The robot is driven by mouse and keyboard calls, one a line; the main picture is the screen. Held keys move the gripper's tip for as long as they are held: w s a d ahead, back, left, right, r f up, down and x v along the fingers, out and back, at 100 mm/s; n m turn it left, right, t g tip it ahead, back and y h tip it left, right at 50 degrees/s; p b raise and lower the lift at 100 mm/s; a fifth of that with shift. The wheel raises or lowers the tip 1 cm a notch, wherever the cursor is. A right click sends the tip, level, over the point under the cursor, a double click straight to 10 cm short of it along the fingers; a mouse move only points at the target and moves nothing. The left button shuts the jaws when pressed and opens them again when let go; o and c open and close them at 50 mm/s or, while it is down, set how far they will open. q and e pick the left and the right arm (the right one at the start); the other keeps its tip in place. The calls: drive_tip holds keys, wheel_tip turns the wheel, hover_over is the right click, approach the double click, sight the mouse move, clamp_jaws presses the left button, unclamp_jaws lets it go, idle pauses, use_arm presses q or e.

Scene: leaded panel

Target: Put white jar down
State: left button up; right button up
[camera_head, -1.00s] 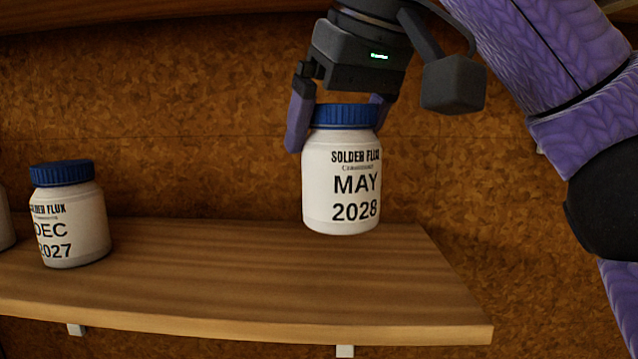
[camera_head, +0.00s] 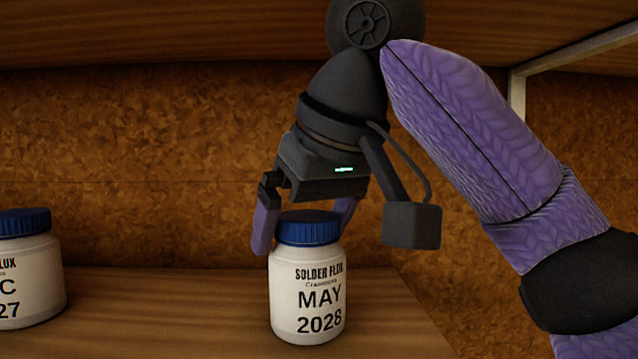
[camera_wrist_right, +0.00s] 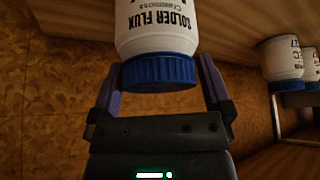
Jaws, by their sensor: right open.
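The white jar (camera_head: 307,290) has a blue lid and a label reading SOLDER FLUX, MAY 2028. It stands upright on the wooden shelf in the head view. My right gripper (camera_head: 303,232) is above it with its fingers open on either side of the lid. In the right wrist view the jar (camera_wrist_right: 157,35) shows upside down between the spread fingers of the gripper (camera_wrist_right: 160,90), with gaps beside the lid. My left gripper is not in view.
Another white jar with a blue lid (camera_head: 28,275) stands on the shelf (camera_head: 165,305) to the left. More jars (camera_wrist_right: 292,60) show at the right of the wrist view. A brown wall is behind, and another shelf (camera_head: 200,30) is overhead.

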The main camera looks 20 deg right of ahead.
drive_tip(key=v, duration=1.1)
idle(0.9)
